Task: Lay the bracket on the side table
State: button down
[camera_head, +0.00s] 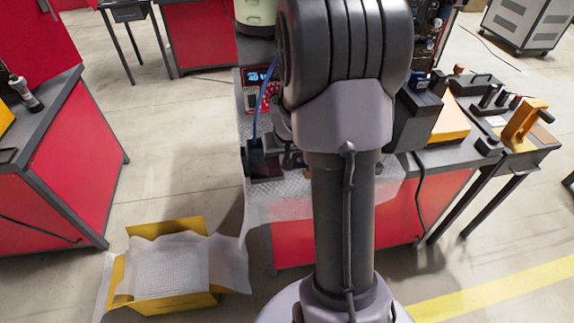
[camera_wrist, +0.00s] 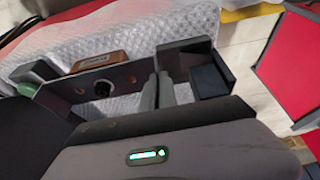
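The bracket (camera_wrist: 115,80) appears in the wrist view as a dark grey plate with round holes and an upright end flange. It is over or on white bubble wrap; whether it touches the wrap is unclear. My gripper (camera_wrist: 158,90) has its two grey fingers close together at the flange end, seemingly closed on the thin metal. In the head view my arm hides the fingers and most of the bracket.
The workbench (camera_head: 440,155) carries an orange-topped block (camera_head: 452,122) and dark fixtures. A black block (camera_wrist: 210,75) sits beside the bracket. A yellow crate lined with wrap (camera_head: 165,303) stands on the floor. A red cabinet (camera_head: 75,165) is at left, with open floor between.

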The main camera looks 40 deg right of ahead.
jog(key=shift+f+b, duration=0.6)
jog(key=shift+f, duration=0.6)
jog(key=c, duration=1.7)
grip_release()
